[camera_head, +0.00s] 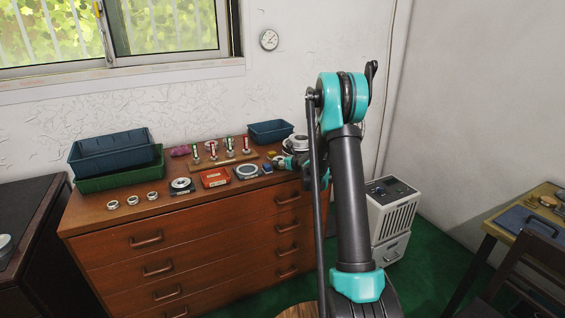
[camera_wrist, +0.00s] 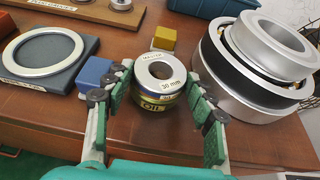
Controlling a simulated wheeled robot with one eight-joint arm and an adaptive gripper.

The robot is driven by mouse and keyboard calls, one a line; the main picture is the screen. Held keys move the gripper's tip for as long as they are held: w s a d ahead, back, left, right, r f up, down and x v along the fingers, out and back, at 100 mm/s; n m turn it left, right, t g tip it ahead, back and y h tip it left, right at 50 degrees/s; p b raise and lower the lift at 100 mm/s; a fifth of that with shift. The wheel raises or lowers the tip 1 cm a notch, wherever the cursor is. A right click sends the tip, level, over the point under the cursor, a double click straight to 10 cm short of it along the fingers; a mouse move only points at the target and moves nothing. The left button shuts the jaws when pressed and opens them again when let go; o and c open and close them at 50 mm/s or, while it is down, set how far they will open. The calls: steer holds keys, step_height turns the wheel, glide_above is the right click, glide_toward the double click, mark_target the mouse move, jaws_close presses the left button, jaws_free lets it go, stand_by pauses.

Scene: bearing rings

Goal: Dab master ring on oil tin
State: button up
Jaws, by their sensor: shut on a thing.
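The master ring (camera_wrist: 160,70), a small silver ring labelled "MASTER" and "30 mm", is between the fingertips of my gripper (camera_wrist: 158,85) in the wrist view. My gripper is shut on it from both sides. The oil tin (camera_wrist: 152,106), a low round tin with an "OIL" label, is directly under the ring. I cannot tell whether the ring touches the tin's top. In the head view my gripper (camera_head: 281,162) is low over the right end of the chest top; the ring and tin are not clear there.
A large stacked bearing (camera_wrist: 258,92) stands close to the right of my gripper. A blue block (camera_wrist: 95,73) and a yellow block (camera_wrist: 164,38) are near the tin. A grey plate with a ring (camera_wrist: 45,55) lies left. Gauges on a wooden stand (camera_head: 228,160) are behind.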

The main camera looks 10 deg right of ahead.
steer(key=shift+r, duration=3.45)
